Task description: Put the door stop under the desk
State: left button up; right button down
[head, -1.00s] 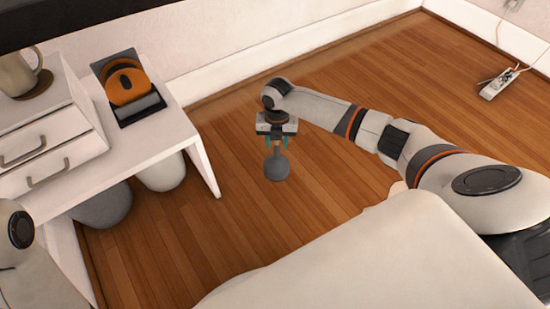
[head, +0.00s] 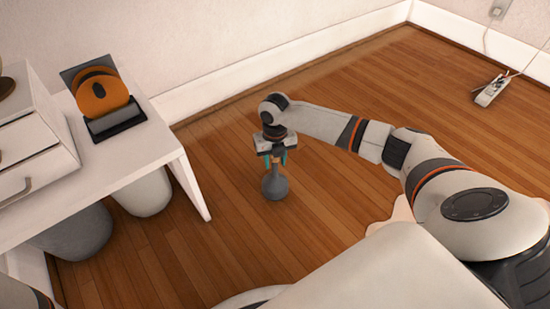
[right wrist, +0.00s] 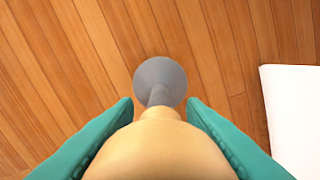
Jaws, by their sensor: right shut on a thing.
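The door stop has a grey rounded base (head: 275,186) and a narrow neck. In the right wrist view its flared grey base (right wrist: 158,78) points away from the camera and its tan end (right wrist: 160,152) is nearest. My right gripper (head: 276,160) is shut on it, with a teal finger on each side, and holds it upright. It is right of the desk, outside its legs; whether the base touches the floor is unclear. The white desk (head: 150,170) is at the left, with open floor partly visible beneath. My left gripper is out of view.
Under the desk are a white rounded object (head: 147,193) and a grey one (head: 75,236). A drawer unit (head: 35,150) and an orange-and-black item (head: 103,97) stand on top. A power strip (head: 495,92) lies far right. The wood floor (head: 340,110) behind my arm is clear.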

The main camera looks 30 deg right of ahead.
aim_at(275, 167)
notch_tip(275, 167, down, 4)
jog(key=b, duration=0.2)
jog(key=shift+w+r+b, duration=0.1)
jog(key=shift+r+b, duration=0.1)
jog(key=shift+b, duration=0.15)
jog(key=shift+r, duration=0.15)
jog(key=c, duration=0.9)
grip_release()
jog(key=shift+f, duration=0.2)
jog(key=shift+r, duration=0.1)
